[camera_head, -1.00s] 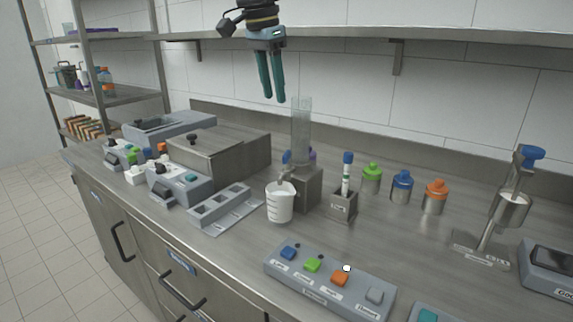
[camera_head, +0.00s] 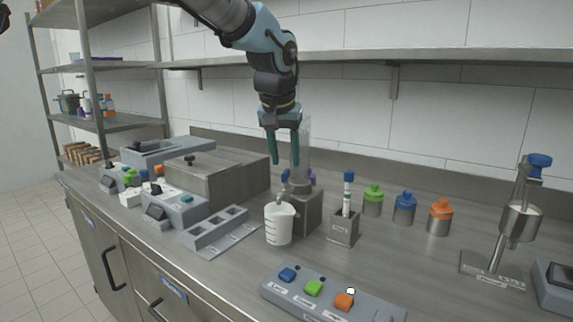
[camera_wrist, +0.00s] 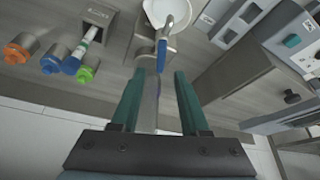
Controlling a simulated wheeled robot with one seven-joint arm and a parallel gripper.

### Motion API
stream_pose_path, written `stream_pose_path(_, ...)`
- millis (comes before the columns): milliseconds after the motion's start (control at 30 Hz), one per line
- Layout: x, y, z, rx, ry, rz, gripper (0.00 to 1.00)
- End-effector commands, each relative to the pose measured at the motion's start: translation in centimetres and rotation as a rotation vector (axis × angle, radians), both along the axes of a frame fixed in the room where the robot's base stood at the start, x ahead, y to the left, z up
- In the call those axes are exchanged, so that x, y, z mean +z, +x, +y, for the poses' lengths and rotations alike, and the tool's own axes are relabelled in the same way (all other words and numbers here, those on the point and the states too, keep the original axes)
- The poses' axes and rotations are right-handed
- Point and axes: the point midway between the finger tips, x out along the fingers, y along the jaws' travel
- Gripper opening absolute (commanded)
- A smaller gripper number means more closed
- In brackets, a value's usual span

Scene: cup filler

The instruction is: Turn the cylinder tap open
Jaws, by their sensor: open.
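The clear cylinder (camera_head: 305,150) stands upright on a grey metal block (camera_head: 308,210). Its metal tap (camera_head: 283,197) points out over a white measuring beaker (camera_head: 279,225). In the wrist view the tap (camera_wrist: 167,27) has a blue lever (camera_wrist: 162,55), in line with the gap between my fingertips. My gripper (camera_head: 285,165) is above the tap, pointing down, its teal fingers in front of the cylinder. In the wrist view my gripper (camera_wrist: 159,73) is open and empty, and the lever looks just beyond the tips. Contact cannot be told.
A holder (camera_head: 343,228) with a blue-capped tube stands right of the block. Green (camera_head: 373,200), blue (camera_head: 404,208) and orange (camera_head: 440,217) capped bottles stand behind it. A metal box (camera_head: 205,175) and a slotted rack (camera_head: 218,230) are on the left. A button panel (camera_head: 330,298) lies in front.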

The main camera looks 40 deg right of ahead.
Motion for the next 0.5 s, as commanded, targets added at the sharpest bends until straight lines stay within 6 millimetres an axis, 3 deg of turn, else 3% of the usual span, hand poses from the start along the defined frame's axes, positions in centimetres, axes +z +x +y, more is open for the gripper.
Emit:
stream_pose_path(200, -2.4, 0.5, -0.8, -0.001, 0.001, 0.002, 0.45)
stream_pose_path(500, -2.9, 0.7, -1.0, 0.000, 0.000, 0.000, 0.45)
